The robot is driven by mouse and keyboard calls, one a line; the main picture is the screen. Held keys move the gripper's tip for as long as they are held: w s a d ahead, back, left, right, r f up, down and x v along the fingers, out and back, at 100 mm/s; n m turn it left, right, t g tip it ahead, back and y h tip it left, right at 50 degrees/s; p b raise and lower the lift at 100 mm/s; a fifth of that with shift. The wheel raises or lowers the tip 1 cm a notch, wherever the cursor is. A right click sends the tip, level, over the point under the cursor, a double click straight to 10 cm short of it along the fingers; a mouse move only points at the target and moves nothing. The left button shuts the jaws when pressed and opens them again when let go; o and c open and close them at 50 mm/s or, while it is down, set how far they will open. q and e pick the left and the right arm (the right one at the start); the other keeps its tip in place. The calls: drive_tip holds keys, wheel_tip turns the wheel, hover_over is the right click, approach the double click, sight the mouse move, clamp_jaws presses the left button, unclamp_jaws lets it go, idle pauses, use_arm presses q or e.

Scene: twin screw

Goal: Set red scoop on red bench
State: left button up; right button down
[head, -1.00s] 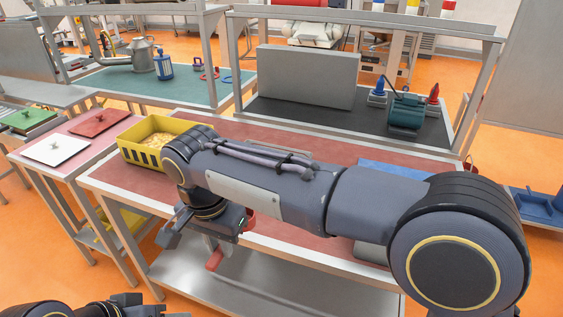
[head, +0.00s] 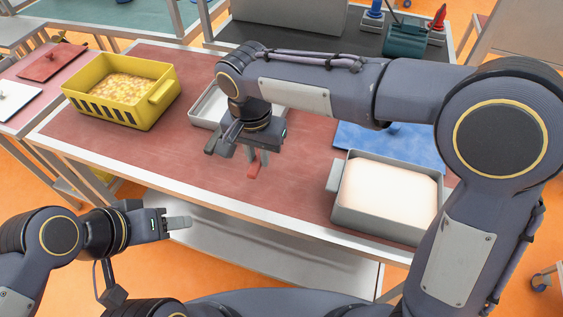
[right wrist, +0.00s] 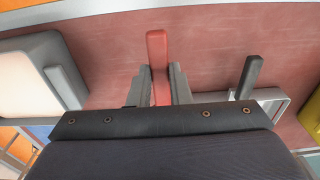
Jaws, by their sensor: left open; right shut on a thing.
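The red scoop (head: 254,170) is gripped by my right gripper (head: 251,152), which points down over the red bench (head: 290,197). In the right wrist view, the red scoop (right wrist: 157,50) stands out between the two grey fingers (right wrist: 162,86). Most of the scoop is hidden by the gripper, and I cannot tell whether it touches the bench top. My left gripper (head: 178,223) is open and empty, out in front of the bench's front edge at the lower left.
The bench's middle front is clear.

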drive_tip(key=d+f, duration=0.1)
drive_tip(key=w+d+f, duration=0.1)
drive_tip(key=d+f, duration=0.2)
drive_tip(key=f, duration=0.1)
drive_tip(key=shift+w+d+f, duration=0.2)
drive_tip(key=shift+w+d, duration=0.15)
drive_tip(key=f, duration=0.3)
drive_tip(key=shift+w+d+f+p, duration=0.1)
drive_tip(key=shift+d+p, duration=0.25)
drive_tip(key=shift+d, duration=0.05)
drive_tip(key=shift+f, duration=0.4)
drive_tip(key=shift+f, duration=0.1)
drive_tip(key=c, duration=1.3)
unclamp_jaws()
drive_tip(key=shift+c, duration=0.2)
